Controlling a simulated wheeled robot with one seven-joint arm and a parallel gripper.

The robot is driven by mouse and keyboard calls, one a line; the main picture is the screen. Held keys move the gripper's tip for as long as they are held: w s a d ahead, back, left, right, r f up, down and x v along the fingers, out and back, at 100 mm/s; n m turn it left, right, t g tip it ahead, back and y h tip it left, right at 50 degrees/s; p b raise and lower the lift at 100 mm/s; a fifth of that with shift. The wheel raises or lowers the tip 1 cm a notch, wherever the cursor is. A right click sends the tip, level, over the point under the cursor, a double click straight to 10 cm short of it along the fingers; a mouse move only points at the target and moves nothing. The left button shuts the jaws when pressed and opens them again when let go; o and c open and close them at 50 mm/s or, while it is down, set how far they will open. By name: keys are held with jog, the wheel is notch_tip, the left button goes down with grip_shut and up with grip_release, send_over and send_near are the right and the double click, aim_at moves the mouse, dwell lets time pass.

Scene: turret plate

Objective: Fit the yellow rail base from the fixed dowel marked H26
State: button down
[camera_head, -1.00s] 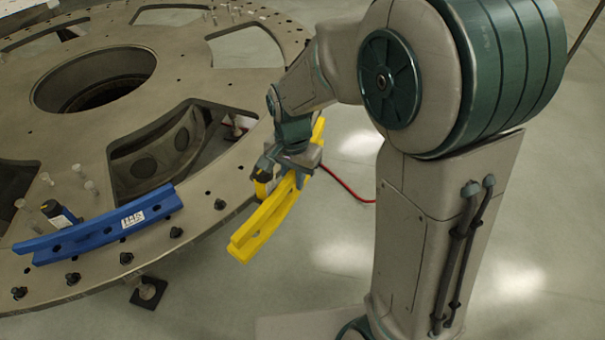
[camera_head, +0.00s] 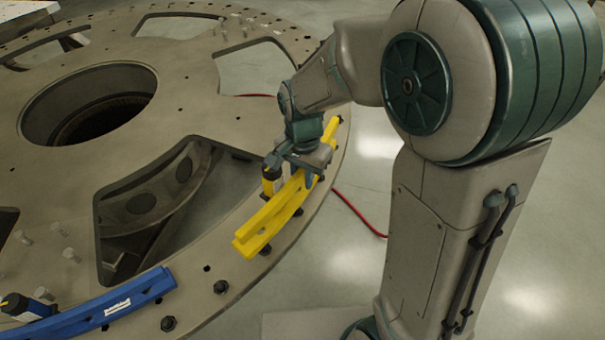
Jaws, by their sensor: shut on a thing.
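The yellow rail base (camera_head: 266,222) is a long, slightly curved bar over the outer rim of the round metal turret plate (camera_head: 215,255). My gripper (camera_head: 298,168) is shut on it near its middle and hides part of it. The bar runs along the rim, with its near end at the lower left. Dark dowels show at its near underside and beside it; I cannot tell whether it rests on them or hangs just above. No H26 mark is readable.
A blue rail (camera_head: 95,310) with a white label lies on the rim at the lower left. Several pale pegs (camera_head: 70,255) stand on the plate. Large cutouts (camera_head: 150,205) open in the plate. A red cable (camera_head: 358,212) lies on the floor to the right.

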jog(key=shift+w, duration=0.45)
jog(key=shift+s+f, duration=0.1)
jog(key=shift+f, duration=0.05)
jog(key=shift+f+b, duration=3.4)
jog(key=shift+f, duration=0.9)
jog(key=shift+s+f, duration=0.2)
jog(key=shift+f, duration=0.05)
jog(key=c, duration=1.2)
grip_release()
jog(key=shift+w, duration=0.15)
jog(key=shift+c, duration=0.2)
